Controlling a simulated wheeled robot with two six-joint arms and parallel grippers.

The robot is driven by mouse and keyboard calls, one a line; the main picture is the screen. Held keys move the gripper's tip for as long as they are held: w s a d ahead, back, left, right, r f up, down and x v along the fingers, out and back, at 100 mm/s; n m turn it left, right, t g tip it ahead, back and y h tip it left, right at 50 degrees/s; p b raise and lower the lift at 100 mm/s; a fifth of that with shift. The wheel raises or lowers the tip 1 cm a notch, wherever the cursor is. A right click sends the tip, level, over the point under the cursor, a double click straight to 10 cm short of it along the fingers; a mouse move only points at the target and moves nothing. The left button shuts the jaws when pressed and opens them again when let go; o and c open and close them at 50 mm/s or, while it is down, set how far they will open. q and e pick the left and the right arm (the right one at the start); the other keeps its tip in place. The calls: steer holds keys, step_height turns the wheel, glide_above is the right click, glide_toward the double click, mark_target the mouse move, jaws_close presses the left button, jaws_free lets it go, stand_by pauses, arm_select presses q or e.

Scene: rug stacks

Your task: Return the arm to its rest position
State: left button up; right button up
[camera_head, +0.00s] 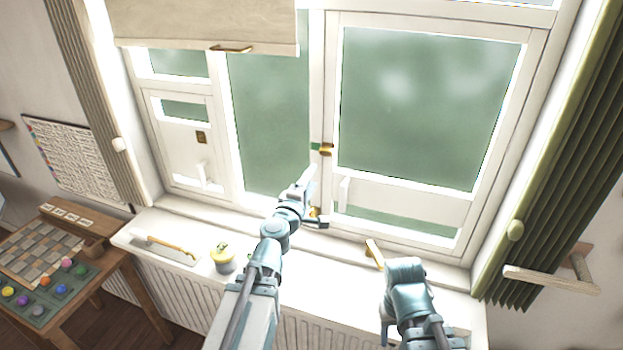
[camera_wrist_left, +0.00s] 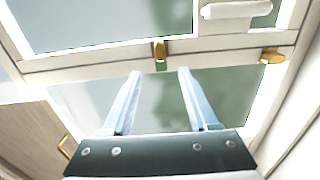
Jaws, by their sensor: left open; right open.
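My left gripper (camera_head: 312,200) is raised in front of the window, near the lower part of the central window post. In the left wrist view its two fingers (camera_wrist_left: 160,85) are apart with nothing between them. Beyond the fingers, that view shows the window frame (camera_wrist_left: 100,67) with a brass catch (camera_wrist_left: 160,50). My right arm (camera_head: 405,285) is low at the right, over the sill's front edge; its fingertips are mostly hidden in the head view.
The window sill (camera_head: 185,288) holds a small pot (camera_head: 222,258) and a brush-like tool (camera_head: 170,245) at the left. A roller blind (camera_head: 205,25) hangs at the upper left. A green curtain (camera_head: 560,150) hangs at the right. A wooden table (camera_head: 120,262) with coloured balls stands at the left.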

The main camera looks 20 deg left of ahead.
arm_select(q)
steer(key=s+d+f+m+g+h+b, duration=0.3)
steer(key=s+d+f+m+g+h, duration=0.15)
steer(key=d+f+m, duration=0.4)
steer(key=s+d+f+m+g+h+b, duration=0.35)
steer(key=d+f+m+g, duration=0.2)
steer(key=d+f, duration=0.55)
steer(key=s+d+f+m+g+y+b, duration=0.3)
steer(key=s+f+m+g, duration=0.1)
steer(key=s+f, duration=0.35)
steer(key=s+a+f+m+g+y+b, duration=0.3)
steer(key=s+a+f+y, duration=0.3)
steer(key=s, duration=0.3)
steer(key=shift+a+f+g+y, duration=0.25)
steer(key=shift+f+g+y, duration=0.4)
steer(key=shift+g+y, duration=0.05)
steer(key=shift+s, duration=0.1)
